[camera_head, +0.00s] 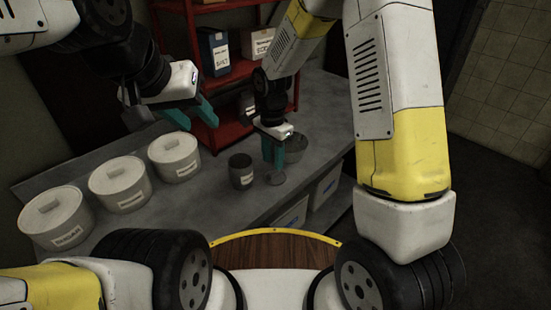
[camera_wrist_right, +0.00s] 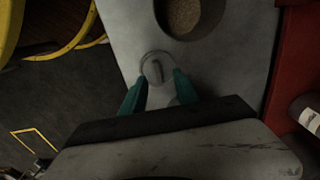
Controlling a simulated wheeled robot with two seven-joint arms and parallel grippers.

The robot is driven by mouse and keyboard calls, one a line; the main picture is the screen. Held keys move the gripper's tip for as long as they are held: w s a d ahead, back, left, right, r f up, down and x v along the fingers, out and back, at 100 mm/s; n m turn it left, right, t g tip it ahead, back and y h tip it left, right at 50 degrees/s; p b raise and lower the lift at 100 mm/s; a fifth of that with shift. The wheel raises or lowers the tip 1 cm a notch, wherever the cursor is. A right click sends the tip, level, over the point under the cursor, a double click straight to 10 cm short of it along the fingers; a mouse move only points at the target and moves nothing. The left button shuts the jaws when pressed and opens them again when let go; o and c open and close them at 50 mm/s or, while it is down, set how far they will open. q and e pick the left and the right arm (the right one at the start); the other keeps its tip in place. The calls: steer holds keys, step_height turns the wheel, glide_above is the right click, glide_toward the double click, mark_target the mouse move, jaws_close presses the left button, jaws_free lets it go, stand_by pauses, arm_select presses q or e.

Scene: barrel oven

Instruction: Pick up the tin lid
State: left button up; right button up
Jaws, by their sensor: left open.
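The tin lid, a small grey disc with a raised handle (camera_head: 276,178), lies on the grey counter. It also shows in the right wrist view (camera_wrist_right: 157,67). My right gripper (camera_head: 273,158) is open just above the lid, and its teal fingertips (camera_wrist_right: 160,78) are on either side of the lid's near edge. I cannot tell whether they touch it. A dark grey labelled tin (camera_head: 241,171) stands open to the left of the lid. In the right wrist view the open tin (camera_wrist_right: 183,15) holds brown contents. My left gripper (camera_head: 192,114) is open and empty above the counter's back.
Three white lidded canisters, one of them at the front left (camera_head: 59,217), line the counter's left part. A grey bowl (camera_head: 296,147) stands behind my right gripper. A red shelf (camera_head: 208,134) with boxes is at the back.

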mark_target(275, 175)
steer(key=f, duration=0.4)
steer(key=shift+d+f, duration=0.4)
jaws_close()
